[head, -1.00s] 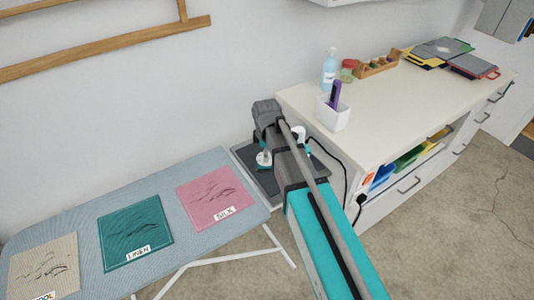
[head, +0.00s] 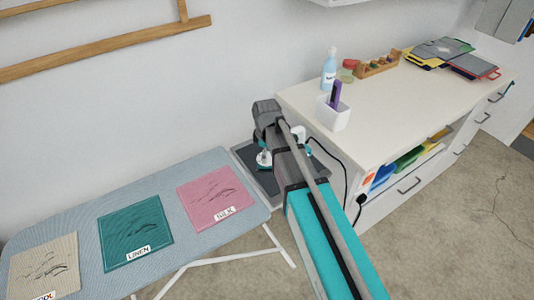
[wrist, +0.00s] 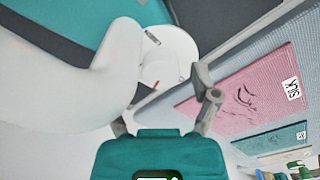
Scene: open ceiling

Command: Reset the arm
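My gripper (wrist: 165,100) shows in the wrist view with its two grey fingers spread apart above its teal body. I see nothing held between them. In the head view my arm reaches up toward the wall, between the ironing board and the white cabinet. Its far end is bent downward over a dark grey mat or tray (head: 243,153). The arm hides most of the gripper in that view.
A blue-grey ironing board (head: 85,202) with pink, teal and beige cloth squares stands left. A white cabinet (head: 410,105) stands right, carrying a bottle (head: 329,73), a white holder (head: 333,116) and folders (head: 440,52). A black cable hangs beside it.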

